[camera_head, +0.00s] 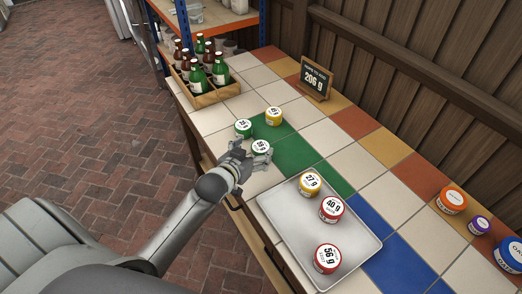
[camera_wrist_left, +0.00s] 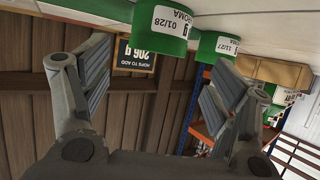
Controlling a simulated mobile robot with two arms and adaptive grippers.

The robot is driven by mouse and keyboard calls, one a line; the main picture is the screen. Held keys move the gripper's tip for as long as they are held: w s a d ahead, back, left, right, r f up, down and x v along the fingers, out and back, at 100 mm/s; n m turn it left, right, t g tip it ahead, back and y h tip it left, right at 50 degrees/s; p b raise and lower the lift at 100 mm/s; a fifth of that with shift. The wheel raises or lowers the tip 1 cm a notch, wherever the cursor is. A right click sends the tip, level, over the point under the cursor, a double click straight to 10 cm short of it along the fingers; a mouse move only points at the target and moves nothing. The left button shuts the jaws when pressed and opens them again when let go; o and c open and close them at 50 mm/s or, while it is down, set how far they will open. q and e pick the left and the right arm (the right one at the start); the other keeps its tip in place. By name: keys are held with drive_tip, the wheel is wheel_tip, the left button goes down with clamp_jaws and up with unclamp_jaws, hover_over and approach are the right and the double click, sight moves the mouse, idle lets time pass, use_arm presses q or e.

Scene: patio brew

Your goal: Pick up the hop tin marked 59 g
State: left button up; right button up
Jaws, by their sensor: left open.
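A green tin with a white lid (camera_head: 261,147) stands on the tiled counter; its lid seems to read 59 g, in small print. My left gripper (camera_head: 250,157) is open right at its near side. In the left wrist view, which is upside down, a green tin (camera_wrist_left: 157,22) with label 01/28 shows ahead between the spread fingers (camera_wrist_left: 150,85); nothing is gripped. Another green tin (camera_head: 243,129) stands just behind, with a yellow tin (camera_head: 273,117) to its right. My right gripper is not in view.
A metal tray (camera_head: 289,232) holds tins marked 27 g (camera_head: 310,185), 40 g (camera_head: 332,209) and 56 g (camera_head: 327,259). A bottle crate (camera_head: 215,95) stands at the back left. A sign (camera_head: 315,78) reads 206 g. Orange (camera_head: 451,200) and purple (camera_head: 480,225) tins stand right.

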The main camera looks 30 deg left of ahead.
sight(261, 146)
use_arm(q)
drive_tip(key=shift+w, duration=0.2)
drive_tip(key=x, duration=0.3)
drive_tip(key=shift+w+d+f, duration=0.2)
drive_tip(key=shift+w+f, duration=0.25)
drive_tip(key=shift+w, duration=0.3)
drive_tip(key=shift+f, duration=0.1)
drive_tip(key=c, duration=1)
drive_tip(key=shift+c, duration=0.7)
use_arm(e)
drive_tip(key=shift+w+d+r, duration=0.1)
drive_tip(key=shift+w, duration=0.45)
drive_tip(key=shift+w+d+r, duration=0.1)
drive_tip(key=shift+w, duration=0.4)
